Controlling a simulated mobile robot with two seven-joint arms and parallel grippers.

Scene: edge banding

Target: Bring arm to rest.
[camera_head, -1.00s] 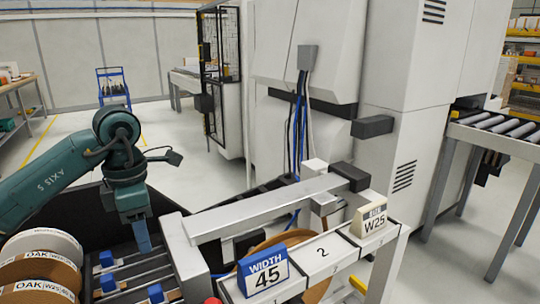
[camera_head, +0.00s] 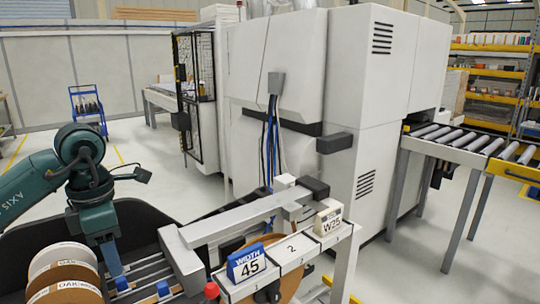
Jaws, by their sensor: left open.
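My left arm, teal, comes in from the left in the head view. Its gripper (camera_head: 110,258) points down over the dark slotted rack beside the machine's feed. The fingers look blue and hold nothing that I can see; the fingertips are small and partly hard to make out against the rack. My right arm and gripper do not show.
Edge-band rolls (camera_head: 65,285) marked OAK stand at the lower left. A blue WIDTH 45 sign (camera_head: 246,263) and a W25 sign (camera_head: 328,217) sit on the numbered shelf. The large white machine (camera_head: 330,110) fills the middle; a roller conveyor (camera_head: 470,140) stands right.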

